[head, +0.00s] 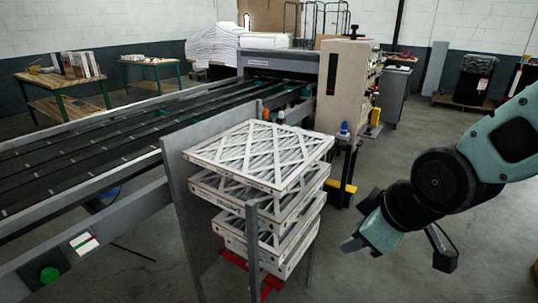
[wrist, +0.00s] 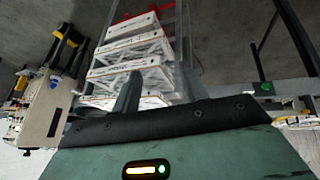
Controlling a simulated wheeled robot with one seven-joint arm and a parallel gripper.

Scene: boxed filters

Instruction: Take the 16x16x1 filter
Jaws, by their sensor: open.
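A stack of white-framed filters with lattice faces stands in a grey metal rack (head: 252,245) in the middle of the head view. The top filter (head: 262,153) lies flat, with a second filter (head: 262,198) and others below it. The filter stack also shows in the wrist view (wrist: 130,48), seen upside down, with labels on the edges too small to read. I cannot tell which one is 16x16x1. My gripper (head: 354,244) is open and empty, to the right of the stack and apart from it. Its fingers also show in the wrist view (wrist: 157,90).
A long conveyor (head: 120,128) runs along the left, behind the rack. A beige machine cabinet (head: 342,85) stands at its far end. Two work tables (head: 58,80) are at the back left. A dark stacked item on a pallet (head: 474,78) stands back right.

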